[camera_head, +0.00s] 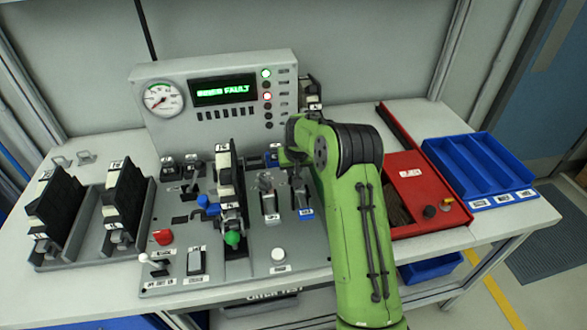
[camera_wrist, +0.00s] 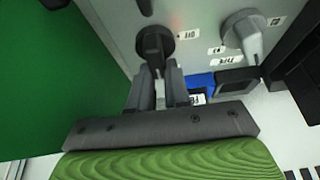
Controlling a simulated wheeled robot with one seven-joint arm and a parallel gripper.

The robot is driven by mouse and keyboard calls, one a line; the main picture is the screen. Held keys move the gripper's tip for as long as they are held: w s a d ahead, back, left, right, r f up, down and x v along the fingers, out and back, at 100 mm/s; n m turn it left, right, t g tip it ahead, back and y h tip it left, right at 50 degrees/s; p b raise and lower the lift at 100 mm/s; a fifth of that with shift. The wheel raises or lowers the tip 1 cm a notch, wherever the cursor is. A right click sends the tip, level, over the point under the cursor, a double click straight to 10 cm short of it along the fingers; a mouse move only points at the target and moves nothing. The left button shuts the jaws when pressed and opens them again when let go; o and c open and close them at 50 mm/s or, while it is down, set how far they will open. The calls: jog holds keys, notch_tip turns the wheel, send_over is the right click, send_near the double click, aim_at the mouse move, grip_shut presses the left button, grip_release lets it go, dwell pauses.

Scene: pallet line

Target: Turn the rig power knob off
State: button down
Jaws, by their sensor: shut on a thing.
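In the wrist view, my gripper (camera_wrist: 158,72) has its two fingers closed on a black round knob (camera_wrist: 153,40) on a grey panel face (camera_wrist: 195,12). A small white label (camera_wrist: 187,35) sits just right of it, too blurred to read surely. The knob's pointer and setting are partly hidden by the fingers. In the head view, my green arm covers the gripper's contact area. The test rig (camera_head: 222,127) shows a lit green display (camera_head: 222,91) with the word FAULT.
A light grey knob (camera_wrist: 243,36) is close to the right of the held knob. A red tray (camera_head: 440,219) and blue bin (camera_head: 478,170) stand right.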

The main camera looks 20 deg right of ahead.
jog(key=shift+n, duration=0.3)
jog(key=shift+a+n+y+p, duration=0.2)
jog(key=shift+n+y, duration=0.4)
jog(key=shift+n, duration=0.7)
jog(key=shift+a+n+y+p, duration=0.15)
jog(key=shift+n+y, duration=0.45)
jog(key=shift+n, duration=0.7)
jog(key=c, duration=1.1)
grip_release()
jog(key=p+v, duration=0.2)
jog(key=v, duration=1.3)
jog(key=shift+s+r, duration=0.1)
jog(key=shift+r, duration=0.3)
